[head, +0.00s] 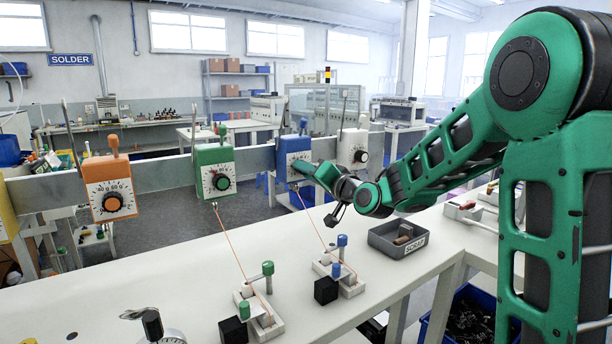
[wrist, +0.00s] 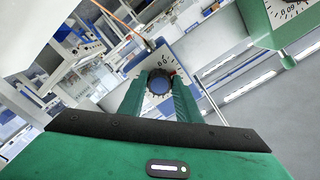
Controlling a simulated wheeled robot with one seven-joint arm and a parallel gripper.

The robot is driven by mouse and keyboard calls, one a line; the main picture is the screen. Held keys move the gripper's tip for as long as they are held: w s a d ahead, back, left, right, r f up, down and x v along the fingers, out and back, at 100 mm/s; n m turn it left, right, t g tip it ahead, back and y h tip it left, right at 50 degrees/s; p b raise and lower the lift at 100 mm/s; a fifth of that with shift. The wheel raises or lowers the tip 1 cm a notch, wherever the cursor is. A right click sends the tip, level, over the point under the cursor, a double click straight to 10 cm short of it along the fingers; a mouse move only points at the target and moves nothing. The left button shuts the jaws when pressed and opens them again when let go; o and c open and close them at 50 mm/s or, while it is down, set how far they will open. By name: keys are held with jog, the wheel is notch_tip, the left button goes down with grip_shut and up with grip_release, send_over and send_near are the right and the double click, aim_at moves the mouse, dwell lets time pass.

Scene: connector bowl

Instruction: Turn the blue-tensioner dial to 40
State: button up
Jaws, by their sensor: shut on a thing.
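The blue tensioner (head: 289,148) is a blue box with a white face, mounted on the grey rail. In the head view my gripper (head: 299,167) is at its front and hides most of its dial. In the wrist view the dial (wrist: 159,83) is a dark knob with a blue centre on the white scale plate (wrist: 188,52). My gripper (wrist: 158,90) has a finger on each side of the knob and is shut on it. A few scale marks show above the knob, but the setting cannot be read.
Orange (head: 111,187), green (head: 214,168) and white (head: 352,147) tensioners share the rail. Orange wires run from the green and blue ones down to small fixtures on the white bench (head: 120,285). A grey scrap bin (head: 402,240) stands on the bench below my arm.

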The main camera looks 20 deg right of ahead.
jog(key=shift+d+m, duration=0.2)
jog(key=shift+m, duration=4.9)
jog(key=o, duration=1.1)
jog(key=shift+d, duration=0.1)
jog(key=shift+c, duration=0.2)
jog(key=shift+a+r, duration=0.1)
jog(key=shift+a, duration=0.1)
jog(key=v, duration=1)
jog(key=shift+s+d, duration=0.15)
jog(key=shift+s, duration=0.15)
